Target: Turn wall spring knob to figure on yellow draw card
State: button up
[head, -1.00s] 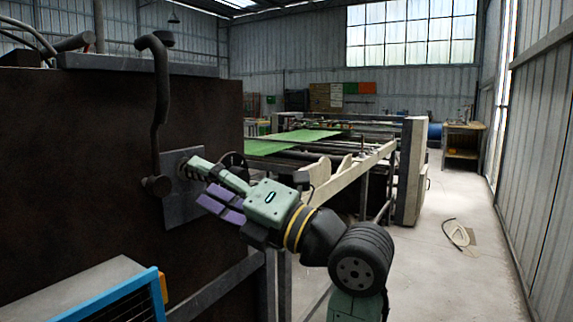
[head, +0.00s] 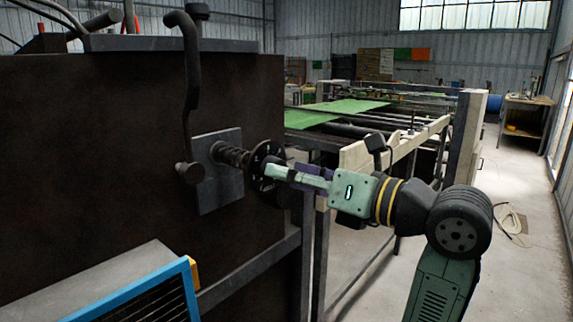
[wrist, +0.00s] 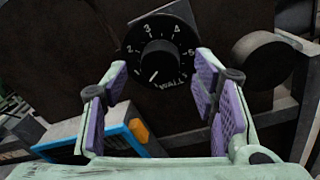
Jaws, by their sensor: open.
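The wall spring knob is a black round dial (wrist: 160,50) with white figures 2, 3, 4 and 5 showing and the word WALL at its lower right. A white line on its centre hub points to the lower left. In the head view the dial (head: 266,166) is at the end of a threaded, spring-like shaft (head: 231,154) on a grey plate (head: 217,185). My gripper (wrist: 160,77) is open, with its purple-padded fingers either side of the hub; contact cannot be told. In the head view my gripper (head: 280,174) is at the dial's right side. No yellow draw card is visible.
A dark bent crank handle (head: 187,90) stands left of the plate. A blue-edged box (head: 150,290) is low at the left. The machine frame with green sheet (head: 335,112) extends behind. The floor at right is mostly clear apart from a coiled hose.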

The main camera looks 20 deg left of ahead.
jog(key=shift+x, duration=0.9)
jog(key=shift+c, duration=0.3)
jog(key=c, duration=1.1)
